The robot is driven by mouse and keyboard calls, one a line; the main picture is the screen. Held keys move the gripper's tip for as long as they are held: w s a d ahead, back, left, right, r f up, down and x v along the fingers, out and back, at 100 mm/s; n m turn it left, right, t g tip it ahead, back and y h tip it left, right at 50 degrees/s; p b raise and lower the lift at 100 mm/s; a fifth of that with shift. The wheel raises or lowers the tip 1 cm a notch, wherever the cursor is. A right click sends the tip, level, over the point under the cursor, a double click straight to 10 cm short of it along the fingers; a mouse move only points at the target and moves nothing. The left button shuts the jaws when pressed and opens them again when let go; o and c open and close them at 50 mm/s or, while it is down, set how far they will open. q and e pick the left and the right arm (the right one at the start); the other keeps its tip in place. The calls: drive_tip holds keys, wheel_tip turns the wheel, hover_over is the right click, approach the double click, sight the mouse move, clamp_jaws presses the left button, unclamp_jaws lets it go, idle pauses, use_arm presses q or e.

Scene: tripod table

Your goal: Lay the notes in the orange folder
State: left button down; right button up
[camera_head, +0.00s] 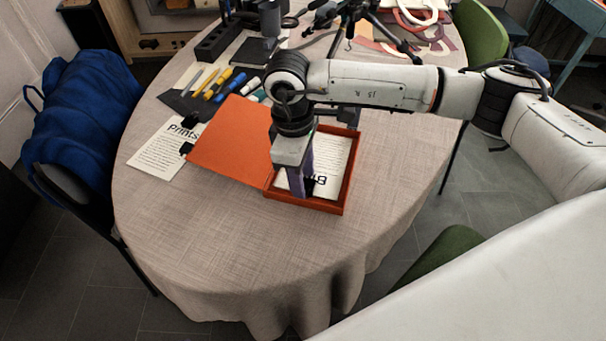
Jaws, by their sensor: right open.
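The orange folder (232,143) lies open on the table, its flat cover to the left and a shallow raised-edge tray on the right. A white sheet of notes (332,158) with large dark print lies inside the tray, partly hidden by my right gripper. My right gripper (301,186) points down over the tray's left part, open, its fingers at the sheet; whether they touch it I cannot tell. My left gripper is not in view.
A dark pouch with colored markers (210,88) lies behind the cover. A black tray (216,42) and a tripod (362,20) stand farther back. A blue cloth-covered chair (85,110) is left, a green chair (480,35) back right. The table's front (220,235) is clear.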

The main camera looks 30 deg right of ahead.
wheel_tip(320, 180, up, 12)
drive_tip(key=a, duration=0.1)
drive_tip(key=shift+w+r, duration=0.15)
